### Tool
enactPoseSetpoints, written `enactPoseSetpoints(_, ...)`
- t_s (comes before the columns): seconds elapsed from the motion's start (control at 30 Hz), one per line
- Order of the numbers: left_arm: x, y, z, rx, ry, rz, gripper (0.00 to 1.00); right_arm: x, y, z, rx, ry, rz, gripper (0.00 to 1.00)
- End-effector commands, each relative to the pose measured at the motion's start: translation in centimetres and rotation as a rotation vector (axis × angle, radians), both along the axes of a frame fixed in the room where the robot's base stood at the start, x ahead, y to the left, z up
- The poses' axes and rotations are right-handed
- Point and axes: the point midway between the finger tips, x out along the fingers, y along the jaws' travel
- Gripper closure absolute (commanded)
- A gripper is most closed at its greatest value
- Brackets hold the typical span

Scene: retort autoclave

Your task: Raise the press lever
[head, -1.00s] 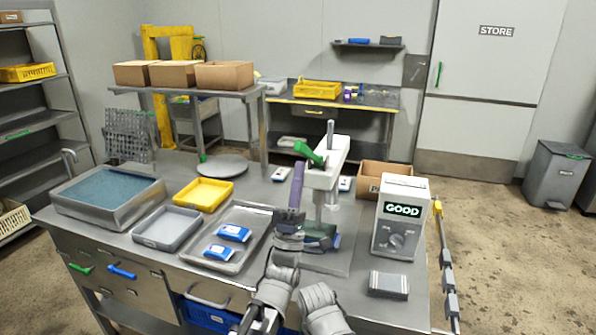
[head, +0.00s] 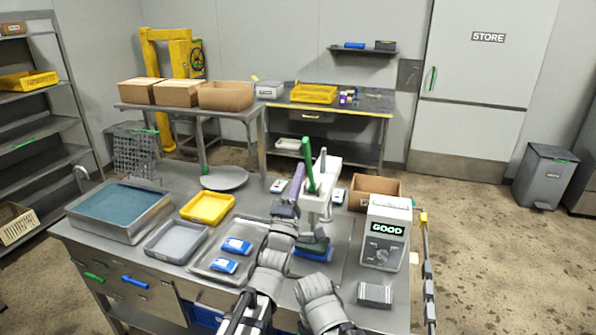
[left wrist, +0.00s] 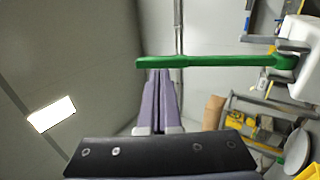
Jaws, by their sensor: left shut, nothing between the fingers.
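The press (head: 322,180) is a white-headed stand on the bench, with a metal rod at its top. Its green lever (head: 309,172) points up, nearly upright in the head view. In the left wrist view the lever (left wrist: 210,62) crosses just past my fingertips. My left gripper (head: 298,176) has purple fingers, shut and empty, beside the lever on its left. The fingers also show in the left wrist view (left wrist: 160,75); whether they touch the lever is unclear. A dark green part and a blue item sit low in the press. My right gripper is not in view.
A metal tray (head: 208,262) with blue-white packs, a yellow tray (head: 208,207) and a grey tray (head: 175,243) lie to the left.

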Motion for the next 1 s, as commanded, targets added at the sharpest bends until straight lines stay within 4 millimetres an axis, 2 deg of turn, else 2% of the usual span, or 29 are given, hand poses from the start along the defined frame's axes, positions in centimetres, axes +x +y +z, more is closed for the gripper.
enactPoseSetpoints(0.03,0.4,-0.1,1.7,0.010,0.029,0.000,1.00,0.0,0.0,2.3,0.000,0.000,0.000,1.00)
enactPoseSetpoints(0.4,4.5,-1.5,5.1,0.100,0.299,-0.001,1.00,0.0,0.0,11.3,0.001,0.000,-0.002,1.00)
enactPoseSetpoints(0.7,8.2,-2.7,5.6,0.113,0.340,0.000,1.00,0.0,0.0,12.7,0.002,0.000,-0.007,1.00)
enactPoseSetpoints(1.0,10.6,-3.5,6.2,0.112,0.338,0.000,1.00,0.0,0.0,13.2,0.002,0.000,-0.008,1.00)
